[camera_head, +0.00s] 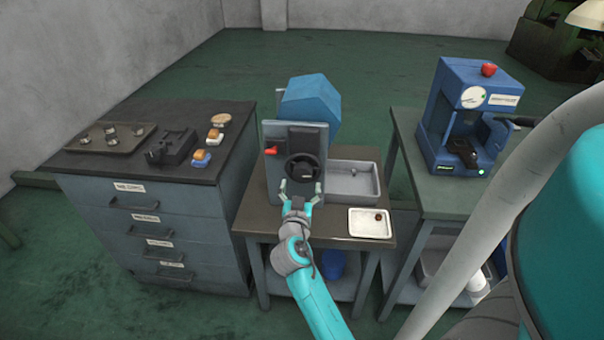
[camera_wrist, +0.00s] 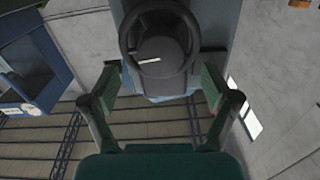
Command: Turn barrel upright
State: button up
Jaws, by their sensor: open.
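The barrel (camera_head: 312,98) is a blue faceted drum behind the top of a grey machine panel (camera_head: 287,135). It looks tilted, leaning toward the upper right. A dark handwheel (camera_head: 303,167) sits on the panel's front; in the wrist view the wheel (camera_wrist: 188,62) fills the top middle, with a white mark (camera_wrist: 148,61) on its hub. My gripper (camera_head: 301,190) is open and empty, just in front of and below the wheel. In the wrist view its fingers (camera_wrist: 158,86) stand apart on either side, seemingly not touching the wheel.
A grey bin (camera_head: 353,196) and a white tray (camera_head: 370,230) holding a small dark piece are right of the panel on the bench. A drawer cabinet (camera_head: 150,172) with parts on top stands left. A blue press (camera_head: 470,110) stands on the right table.

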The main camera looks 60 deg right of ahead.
aim_at(302, 177)
jog(key=x, duration=0.6)
jog(key=shift+d, duration=0.3)
jog(key=c, duration=1.2)
